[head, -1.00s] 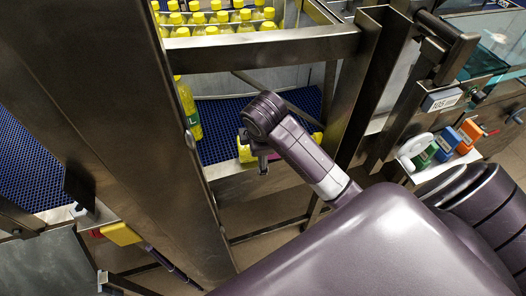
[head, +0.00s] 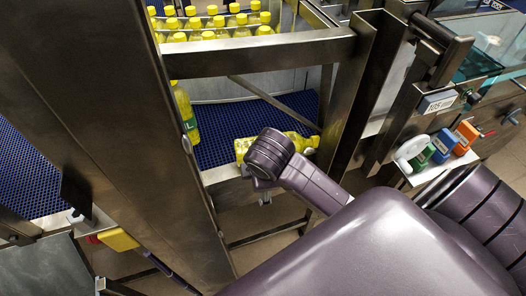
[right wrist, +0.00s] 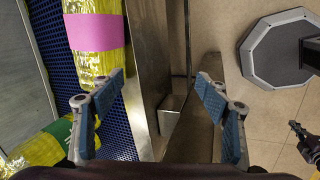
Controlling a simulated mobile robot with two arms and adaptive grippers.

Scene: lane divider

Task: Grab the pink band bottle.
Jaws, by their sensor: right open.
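The pink band bottle (right wrist: 93,60) is yellow with a pink band and lies on the blue mesh belt in the right wrist view. In the head view a yellow bottle (head: 297,141) lies near the belt's front edge, partly behind my right arm; its band cannot be made out there. My right gripper (right wrist: 160,85) is open and empty. Its left finger overlaps the near end of the pink band bottle in the picture, and its right finger is over the metal frame and floor. Whether it touches the bottle cannot be told.
A green band bottle (right wrist: 40,148) is at the lower left; it stands on the belt in the head view (head: 186,112). Several yellow-capped bottles (head: 215,27) stand behind a metal rail (head: 260,55). Metal posts (head: 350,95) flank the belt (head: 225,118). A small shelf (head: 435,165) holds coloured items.

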